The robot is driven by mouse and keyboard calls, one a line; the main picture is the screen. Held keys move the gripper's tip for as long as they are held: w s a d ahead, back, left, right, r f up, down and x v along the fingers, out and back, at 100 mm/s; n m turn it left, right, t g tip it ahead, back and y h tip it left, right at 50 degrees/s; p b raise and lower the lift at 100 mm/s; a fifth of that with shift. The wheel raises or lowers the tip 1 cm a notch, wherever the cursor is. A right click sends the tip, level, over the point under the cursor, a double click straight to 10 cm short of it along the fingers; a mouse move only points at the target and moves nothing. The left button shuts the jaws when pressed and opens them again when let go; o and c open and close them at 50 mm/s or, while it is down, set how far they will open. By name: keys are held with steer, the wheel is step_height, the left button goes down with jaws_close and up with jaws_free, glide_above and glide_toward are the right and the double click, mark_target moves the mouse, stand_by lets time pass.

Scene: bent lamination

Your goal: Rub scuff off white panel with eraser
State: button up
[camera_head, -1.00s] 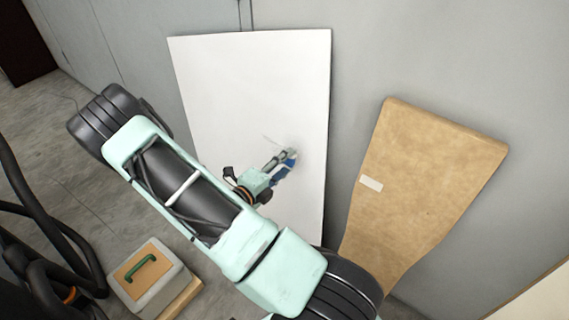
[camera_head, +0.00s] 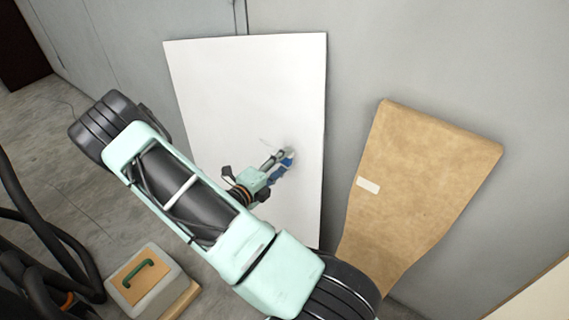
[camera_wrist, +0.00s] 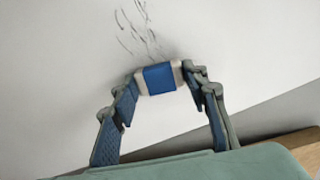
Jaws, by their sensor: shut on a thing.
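The white panel (camera_head: 250,85) leans upright against the grey wall; it fills most of the wrist view (camera_wrist: 60,70). The scuff (camera_wrist: 137,28) is a cluster of thin dark strokes on the panel, just beyond the eraser in the wrist view. In the head view only a faint line of it (camera_head: 268,142) shows. The eraser (camera_wrist: 160,77) is white with a blue sleeve. My gripper (camera_wrist: 160,82) is shut on the eraser, one finger at each end. The eraser is at the panel's face, close below the strokes; whether it touches cannot be told. My gripper also shows in the head view (camera_head: 284,158).
A bent brown sheet (camera_head: 415,180) with a small white label leans on the wall to the right. A grey box (camera_head: 148,285) with a green handle stands on the floor at lower left. Dark hoses or cables (camera_head: 45,235) lie at far left.

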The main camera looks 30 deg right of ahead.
mark_target(258, 140)
steer(key=shift+w+a, duration=0.5)
steer(key=shift+w, duration=1)
steer(key=shift+w+a, duration=0.55)
steer(key=shift+w, duration=0.9)
steer(key=shift+w+a, duration=0.5)
steer(key=shift+w, duration=1)
steer(key=shift+w+a, duration=0.15)
steer(key=shift+w, duration=0.4)
steer(key=shift+w+a, duration=0.15)
steer(key=shift+w, duration=0.4)
steer(key=shift+w+a+b, duration=0.15)
steer(key=shift+w+b, duration=0.15)
steer(key=shift+w, duration=0.2)
steer(key=shift+w+r, duration=0.1)
steer(key=shift+r, duration=0.05)
steer(key=shift+a+p, duration=0.1)
steer(key=shift+p, duration=0.2)
